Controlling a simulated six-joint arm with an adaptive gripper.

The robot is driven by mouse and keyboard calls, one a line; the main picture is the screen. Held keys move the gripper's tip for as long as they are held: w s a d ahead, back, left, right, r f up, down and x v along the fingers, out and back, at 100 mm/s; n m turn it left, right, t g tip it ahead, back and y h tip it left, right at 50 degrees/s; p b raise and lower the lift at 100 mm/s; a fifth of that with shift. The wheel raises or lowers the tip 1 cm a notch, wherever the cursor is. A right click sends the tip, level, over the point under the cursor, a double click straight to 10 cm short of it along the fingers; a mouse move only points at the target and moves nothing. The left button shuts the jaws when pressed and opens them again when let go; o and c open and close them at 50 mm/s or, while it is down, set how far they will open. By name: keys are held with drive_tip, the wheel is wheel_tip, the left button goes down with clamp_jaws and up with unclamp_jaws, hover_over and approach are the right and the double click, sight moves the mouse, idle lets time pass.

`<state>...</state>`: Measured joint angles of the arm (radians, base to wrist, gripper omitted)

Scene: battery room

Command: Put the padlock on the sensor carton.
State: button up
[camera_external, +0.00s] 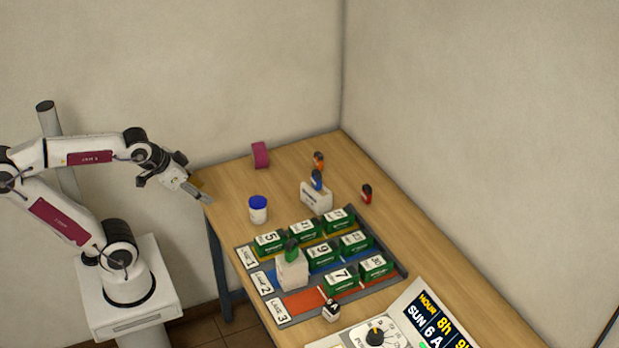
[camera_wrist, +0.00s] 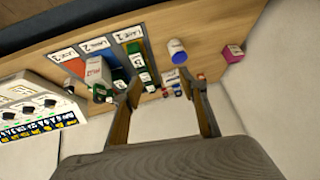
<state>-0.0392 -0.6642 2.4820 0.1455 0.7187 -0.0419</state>
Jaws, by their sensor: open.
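My gripper (camera_external: 203,196) is open and empty at the table's left edge; its two fingers also show in the wrist view (camera_wrist: 164,92). Small dark-topped pieces that look like padlocks are orange (camera_external: 319,160), blue (camera_external: 316,180) and red (camera_external: 366,194). The blue one appears on or just behind a low white carton (camera_external: 318,200). I cannot read which carton is the sensor one. The tall carton also shows in the wrist view (camera_wrist: 98,70).
A white tub with a blue lid (camera_external: 258,210) and a magenta block (camera_external: 260,155) stand nearer my gripper. A lane tray (camera_external: 302,316) holds several green batteries (camera_external: 339,280). A control panel (camera_external: 360,338) and display (camera_external: 432,318) are at front right.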

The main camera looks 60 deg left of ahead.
drive_tip(key=s+d+f+g+h, duration=0.1)
drive_tip(key=s+d, duration=0.2)
drive_tip(key=s, duration=0.2)
drive_tip(key=shift+d+f, duration=0.25)
drive_tip(key=shift+d, duration=0.1)
